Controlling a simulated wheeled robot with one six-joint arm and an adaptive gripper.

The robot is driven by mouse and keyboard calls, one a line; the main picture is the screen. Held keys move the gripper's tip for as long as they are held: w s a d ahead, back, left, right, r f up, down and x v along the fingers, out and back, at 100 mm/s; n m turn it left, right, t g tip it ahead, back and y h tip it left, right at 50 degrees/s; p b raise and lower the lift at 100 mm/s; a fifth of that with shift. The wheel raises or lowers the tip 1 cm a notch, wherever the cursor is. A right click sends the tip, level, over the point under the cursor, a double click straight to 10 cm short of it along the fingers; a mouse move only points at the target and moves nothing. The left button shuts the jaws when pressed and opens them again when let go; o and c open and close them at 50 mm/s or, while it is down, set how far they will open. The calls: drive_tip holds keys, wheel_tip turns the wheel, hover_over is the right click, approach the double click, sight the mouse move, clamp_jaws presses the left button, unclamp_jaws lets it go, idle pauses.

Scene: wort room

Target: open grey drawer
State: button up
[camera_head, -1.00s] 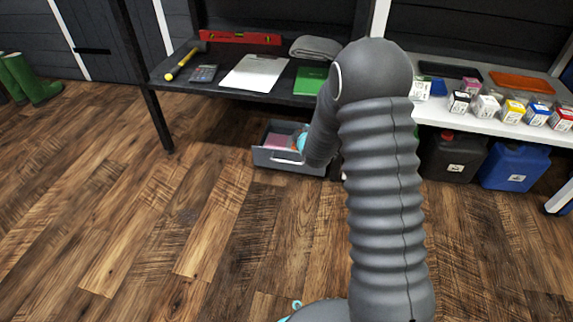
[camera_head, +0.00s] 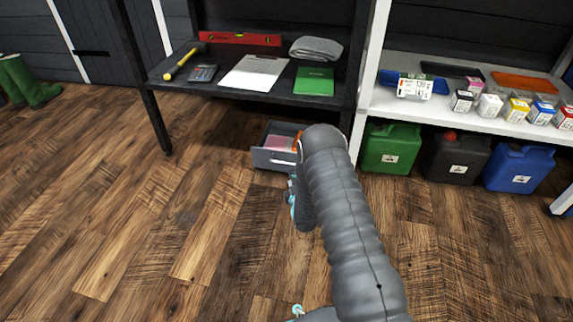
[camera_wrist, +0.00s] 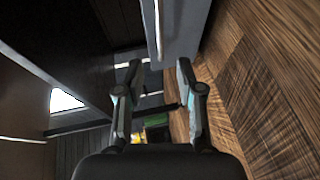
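The grey drawer (camera_head: 262,158) stands pulled out under the black table, its interior showing in the head view. A pale bar handle (camera_head: 281,162) runs across its front. Pink and orange items lie inside. My gripper (camera_head: 293,190) is low in front of the drawer, partly hidden behind my arm. In the wrist view my gripper (camera_wrist: 158,74) is open, its two fingers apart with nothing visible held between them. The grey drawer front (camera_wrist: 186,22) and its handle (camera_wrist: 158,30) appear beyond the fingertips, apart from them.
The black table (camera_head: 222,88) above holds a hammer, calculator, clipboard, green book and grey cloth. Green (camera_head: 390,148), black (camera_head: 456,160) and blue (camera_head: 517,168) canisters stand under the white shelf (camera_head: 440,108) at right.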

sight(287, 163)
drive_tip(key=b+x, duration=0.1)
drive_tip(key=x, duration=1.1)
drive_tip(key=shift+w+r+b, duration=0.1)
drive_tip(key=shift+w+b, duration=0.05)
drive_tip(key=shift+b, duration=0.2)
drive_tip(key=shift+c, duration=0.3)
clamp_jaws()
